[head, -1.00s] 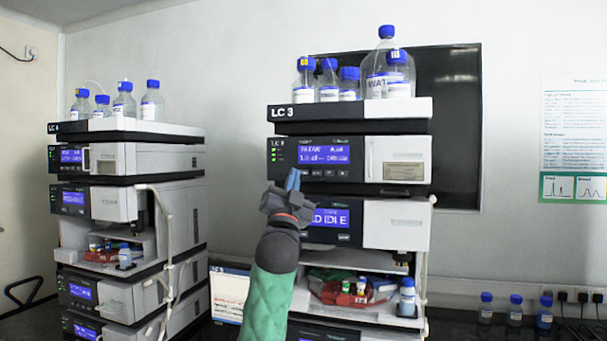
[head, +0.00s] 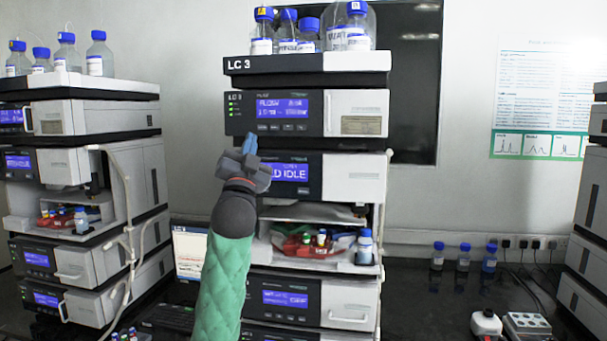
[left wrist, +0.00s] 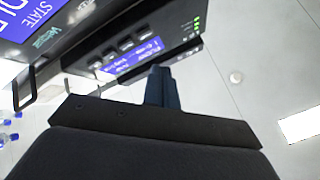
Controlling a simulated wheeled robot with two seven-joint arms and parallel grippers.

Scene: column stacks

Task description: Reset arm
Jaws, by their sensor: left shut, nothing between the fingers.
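My left arm, in a green sleeve, rises from the bottom of the head view. Its gripper (head: 250,146) is shut and empty, with blue fingertips pointing up. It appears in front of the LC 3 stack (head: 274,104), by the lower left of the upper module with the lit blue screen (head: 282,105). I cannot tell whether the fingertips touch the module. In the left wrist view the shut fingers (left wrist: 161,88) show beside the module's tilted screen (left wrist: 140,56) and green lights. My right gripper is not in view.
Bottles (head: 357,23) stand on top of the LC 3 stack. Another stack (head: 90,117) with bottles stands at the left, and part of one (head: 590,200) at the right. The dark bench (head: 420,300) has small bottles (head: 463,256), a laptop (head: 190,252) and small devices (head: 526,325).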

